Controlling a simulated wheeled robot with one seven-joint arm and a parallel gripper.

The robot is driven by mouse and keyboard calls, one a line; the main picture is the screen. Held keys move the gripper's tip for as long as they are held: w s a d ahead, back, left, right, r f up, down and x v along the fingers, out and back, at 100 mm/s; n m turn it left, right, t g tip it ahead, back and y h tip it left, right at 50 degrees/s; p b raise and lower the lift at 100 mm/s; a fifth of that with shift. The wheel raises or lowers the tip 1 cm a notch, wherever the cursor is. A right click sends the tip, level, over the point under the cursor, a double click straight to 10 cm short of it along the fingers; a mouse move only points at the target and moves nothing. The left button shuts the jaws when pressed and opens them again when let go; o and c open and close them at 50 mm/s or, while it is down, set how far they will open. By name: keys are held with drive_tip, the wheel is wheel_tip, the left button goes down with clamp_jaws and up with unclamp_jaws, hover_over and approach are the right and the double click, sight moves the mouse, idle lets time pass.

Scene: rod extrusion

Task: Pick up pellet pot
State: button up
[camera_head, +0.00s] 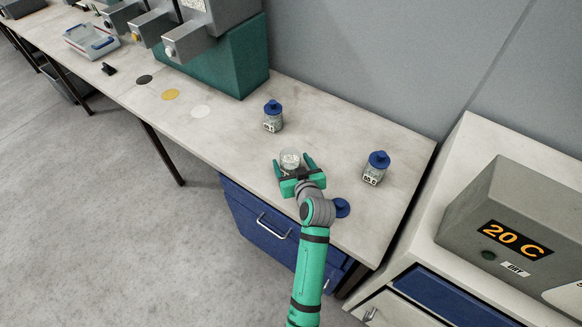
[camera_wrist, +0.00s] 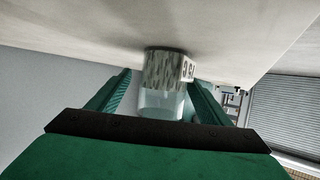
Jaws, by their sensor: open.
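A clear pot (camera_head: 290,158) holding pale pellets stands without a lid on the bench near its front edge. My gripper (camera_head: 294,165) is open, with one finger on each side of this pot. In the wrist view, the pot (camera_wrist: 163,80) lies between the two green fingers of my gripper (camera_wrist: 160,97), with part of a label at its right side. Whether a finger touches it I cannot tell. Two similar pots with blue lids stand nearby: one behind (camera_head: 272,118) and one to the right (camera_head: 375,169).
A loose blue lid (camera_head: 341,207) lies beside my arm near the bench's front. Black, yellow and white discs lie to the left (camera_head: 171,95). A grey machine reading 20 C (camera_head: 510,235) stands at the right. The bench (camera_head: 330,118) is bare between the lidded pots.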

drive_tip(key=x, duration=0.4)
drive_tip(key=shift+a+f, duration=0.15)
drive_tip(key=shift+a, duration=0.1)
drive_tip(key=shift+c, duration=0.5)
drive_tip(key=c, duration=1.3)
drive_tip(key=shift+c, duration=0.2)
